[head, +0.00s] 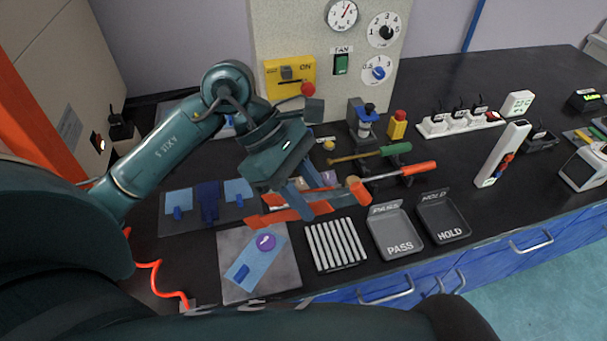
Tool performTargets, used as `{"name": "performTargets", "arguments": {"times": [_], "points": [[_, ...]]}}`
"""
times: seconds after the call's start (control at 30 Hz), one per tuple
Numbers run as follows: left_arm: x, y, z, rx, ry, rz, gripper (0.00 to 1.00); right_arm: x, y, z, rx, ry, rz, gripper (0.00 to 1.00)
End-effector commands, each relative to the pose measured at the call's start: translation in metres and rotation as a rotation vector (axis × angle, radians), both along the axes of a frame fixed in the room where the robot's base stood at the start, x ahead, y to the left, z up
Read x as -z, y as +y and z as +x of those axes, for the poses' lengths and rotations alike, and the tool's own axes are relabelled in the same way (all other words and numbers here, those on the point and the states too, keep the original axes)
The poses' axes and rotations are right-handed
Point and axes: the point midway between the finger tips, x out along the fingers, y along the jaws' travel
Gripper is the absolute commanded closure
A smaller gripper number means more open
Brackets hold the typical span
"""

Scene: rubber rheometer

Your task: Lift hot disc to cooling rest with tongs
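My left gripper (308,206) reaches in from the left, pointing down over the middle of the bench. Its blue fingers are at an orange-ended tool that looks like the tongs (265,219). The fingers cover part of it, and I cannot tell whether they grip it. A small purple disc (266,242) with a white mark lies on a light blue strip on a grey plate (285,283), left of and in front of the gripper. A ribbed rack (335,245), which looks like the cooling rest, stands right of the plate with no disc on it. My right gripper is not in view.
PASS (400,247) and HOLD (450,235) trays stand right of the rack. Orange- and green-handled tools (397,149) rest on a stand behind them. A control panel (355,100), a power strip (460,121) and a white upright device (502,155) stand further back or right.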

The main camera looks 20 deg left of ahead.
Motion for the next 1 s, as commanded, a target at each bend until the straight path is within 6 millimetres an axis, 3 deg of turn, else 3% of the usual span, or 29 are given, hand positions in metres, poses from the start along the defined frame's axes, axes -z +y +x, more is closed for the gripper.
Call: {"name": "performTargets", "arguments": {"times": [0.47, 1.0], "points": [[0.0, -0.002, -0.004, 0.005, 0.002, -0.01, 0.7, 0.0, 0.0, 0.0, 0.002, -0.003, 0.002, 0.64], [0.049, -0.002, -0.004, 0.005, 0.003, -0.01, 0.7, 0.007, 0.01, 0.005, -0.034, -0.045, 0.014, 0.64]]}}
